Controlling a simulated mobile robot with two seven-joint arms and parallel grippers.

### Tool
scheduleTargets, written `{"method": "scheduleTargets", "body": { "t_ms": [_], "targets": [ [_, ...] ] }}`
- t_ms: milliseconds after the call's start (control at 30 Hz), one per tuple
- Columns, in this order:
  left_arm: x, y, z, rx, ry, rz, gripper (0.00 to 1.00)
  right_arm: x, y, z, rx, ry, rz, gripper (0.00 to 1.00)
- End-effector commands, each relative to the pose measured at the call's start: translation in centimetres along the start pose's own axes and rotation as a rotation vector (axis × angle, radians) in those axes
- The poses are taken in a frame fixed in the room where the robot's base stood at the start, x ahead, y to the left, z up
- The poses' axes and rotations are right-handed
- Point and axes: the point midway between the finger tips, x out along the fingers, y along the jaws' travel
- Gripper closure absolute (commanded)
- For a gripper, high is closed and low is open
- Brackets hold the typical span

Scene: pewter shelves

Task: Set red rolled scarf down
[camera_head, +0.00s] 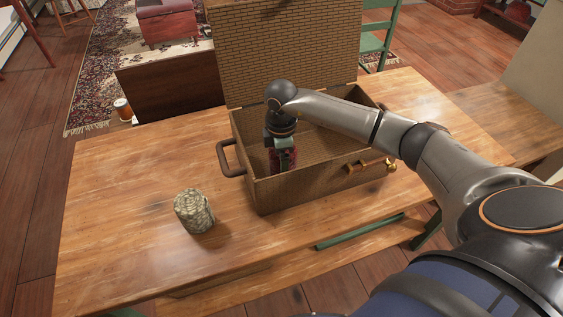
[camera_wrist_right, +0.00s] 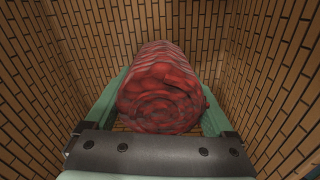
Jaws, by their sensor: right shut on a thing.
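The red rolled scarf (camera_wrist_right: 160,92) is between the two green fingers of my right gripper (camera_wrist_right: 162,105) in the right wrist view, with its spiral end facing the camera. The gripper is shut on the scarf. The case walls surround it. Whether the scarf touches the case floor cannot be told. My left gripper is not in view.
The case stands on a wooden table (camera_head: 120,200) with its lid (camera_head: 285,50) raised at the back. A pale green patterned roll (camera_head: 193,211) stands on the table left of the case. A handle (camera_head: 229,158) sticks out on the case's left side.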

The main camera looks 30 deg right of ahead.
Motion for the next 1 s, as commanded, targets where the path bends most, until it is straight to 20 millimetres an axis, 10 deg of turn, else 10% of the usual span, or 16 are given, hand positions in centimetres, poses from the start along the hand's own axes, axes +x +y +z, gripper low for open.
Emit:
{"method": "scheduleTargets", "body": {
  "t_ms": [367, 400, 467, 1000],
  "targets": [
    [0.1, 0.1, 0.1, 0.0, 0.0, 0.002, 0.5, 0.4, 0.0, 0.0, -0.001, 0.0, 0.0, 0.75],
    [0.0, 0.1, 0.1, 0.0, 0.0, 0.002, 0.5, 0.4, 0.0, 0.0, -0.001, 0.0, 0.0, 0.09],
    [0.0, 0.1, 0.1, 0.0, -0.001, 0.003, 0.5, 0.4, 0.0, 0.0, -0.001, 0.0, 0.0, 0.02],
    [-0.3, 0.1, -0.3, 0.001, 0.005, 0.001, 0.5, -3.6, 0.1, 0.0, -0.003, 0.002, 0.005, 0.0]
  ]
}}
